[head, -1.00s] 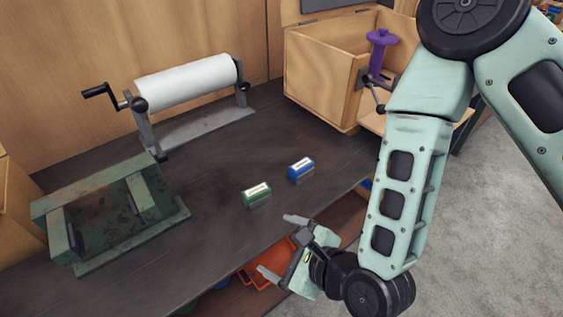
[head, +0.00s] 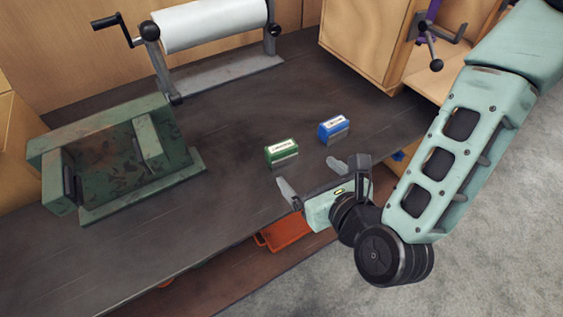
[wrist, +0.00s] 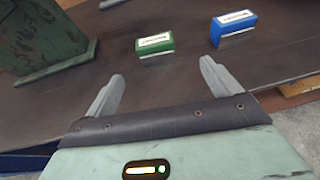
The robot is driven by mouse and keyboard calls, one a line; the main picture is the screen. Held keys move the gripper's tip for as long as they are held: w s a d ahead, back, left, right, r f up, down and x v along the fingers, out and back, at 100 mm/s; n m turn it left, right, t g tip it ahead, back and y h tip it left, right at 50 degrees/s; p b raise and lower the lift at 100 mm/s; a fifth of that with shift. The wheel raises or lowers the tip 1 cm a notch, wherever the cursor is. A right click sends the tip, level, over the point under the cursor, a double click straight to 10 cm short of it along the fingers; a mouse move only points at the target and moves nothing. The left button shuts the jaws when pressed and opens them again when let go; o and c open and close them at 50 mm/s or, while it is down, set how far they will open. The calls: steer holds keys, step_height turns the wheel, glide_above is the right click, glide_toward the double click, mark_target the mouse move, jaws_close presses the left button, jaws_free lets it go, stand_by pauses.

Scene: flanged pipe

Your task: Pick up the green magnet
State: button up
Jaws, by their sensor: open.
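The green magnet (head: 282,152) is a small green block with a white label and a metal lower edge, lying on the dark table.
A similar blue magnet (head: 333,129) lies right of the green one. A green metal fixture (head: 115,160) stands at left, a white roll on a stand (head: 210,25) behind. A wooden box (head: 370,45) is at back right. An orange bin (head: 284,232) sits below. Table around the magnets is clear.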

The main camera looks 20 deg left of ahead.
mark_target(284, 155)
steer(key=shift+b+x, duration=1)
steer(key=shift+b, duration=1.75)
steer(key=shift+w+f+b, duration=0.1)
steer(key=shift+f+b, duration=0.05)
steer(key=shift+b, duration=0.45)
steer(key=b, duration=0.3)
steer(key=shift+a+f, duration=0.15)
steer(key=shift+f, duration=0.05)
steer(key=x, duration=0.4)
steer(key=shift+w+a+r, duration=0.15)
steer(key=shift+w+a, duration=0.05)
steer(key=shift+s+a+b+x, duration=0.15)
steer(key=shift+b+x, duration=0.1)
steer(key=shift+x, duration=1.1)
steer(key=shift+s+a+b+x, duration=0.15)
steer(key=shift+b+x, duration=0.1)
steer(key=shift+x, duration=1.15)
steer(key=shift+d, duration=0.1)
steer(key=shift+c, duration=0.3)
steer(key=c, duration=1.3)
